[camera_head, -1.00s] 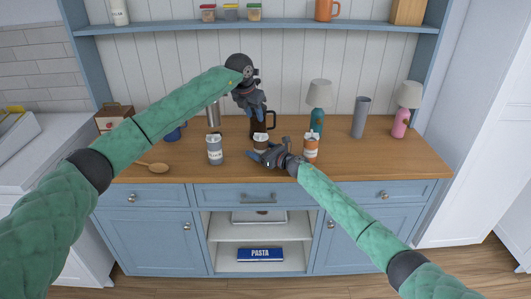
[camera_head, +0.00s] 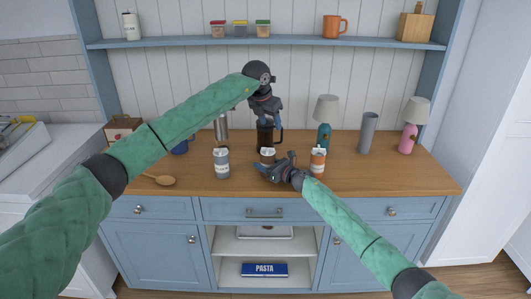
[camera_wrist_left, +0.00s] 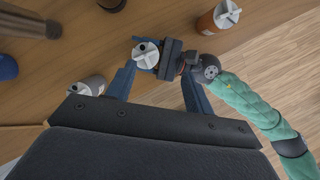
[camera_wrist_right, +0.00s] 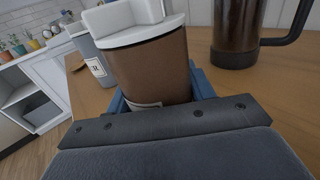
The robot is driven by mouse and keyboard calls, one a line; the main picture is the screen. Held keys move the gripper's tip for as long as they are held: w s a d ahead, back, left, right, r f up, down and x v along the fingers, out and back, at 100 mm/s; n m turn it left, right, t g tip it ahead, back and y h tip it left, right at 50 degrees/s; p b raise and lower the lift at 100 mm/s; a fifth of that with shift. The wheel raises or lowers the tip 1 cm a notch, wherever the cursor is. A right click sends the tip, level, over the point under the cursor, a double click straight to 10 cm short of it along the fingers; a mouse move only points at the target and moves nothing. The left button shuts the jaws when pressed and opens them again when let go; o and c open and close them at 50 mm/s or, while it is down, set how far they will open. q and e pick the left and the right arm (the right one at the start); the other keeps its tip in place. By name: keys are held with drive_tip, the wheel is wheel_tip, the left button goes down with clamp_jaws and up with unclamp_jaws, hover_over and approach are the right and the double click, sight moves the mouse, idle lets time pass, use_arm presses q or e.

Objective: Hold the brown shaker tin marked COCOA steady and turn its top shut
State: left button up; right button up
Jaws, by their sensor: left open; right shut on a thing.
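The brown shaker tin (camera_head: 268,155) stands upright near the front of the wooden counter. In the right wrist view, the brown tin (camera_wrist_right: 155,70) fills the space between the fingers; its label is mostly hidden and unreadable. Its round white top (camera_wrist_left: 147,54), with a raised bar, shows in the left wrist view. My right gripper (camera_head: 278,172) is shut on the tin's body from the front right. My left gripper (camera_head: 268,120) points down above the tin, open and empty. In the left wrist view its fingers (camera_wrist_left: 158,75) are spread, clear of the top.
A grey tin (camera_head: 221,165) stands left of the brown tin, an orange tin (camera_head: 318,163) right. A dark coffee press (camera_head: 265,136) stands close behind. A wooden spoon (camera_head: 163,181) lies left. The teal lamp (camera_head: 324,138), grey tumbler (camera_head: 367,134) and pink lamp (camera_head: 407,140) stand at right.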

use_arm(q)
drive_tip(key=w+d+r, duration=0.2)
drive_tip(key=d+r, duration=0.1)
drive_tip(key=d, duration=0.1)
drive_tip(key=n+g+y, duration=0.3)
drive_tip(key=n, duration=2.2)
hover_over(268, 150)
wheel_tip(268, 150, down, 3)
drive_tip(key=f, duration=1.1)
drive_tip(key=shift+w+a+f, duration=0.3)
drive_tip(key=shift+a+f, duration=0.1)
drive_tip(key=c, duration=1)
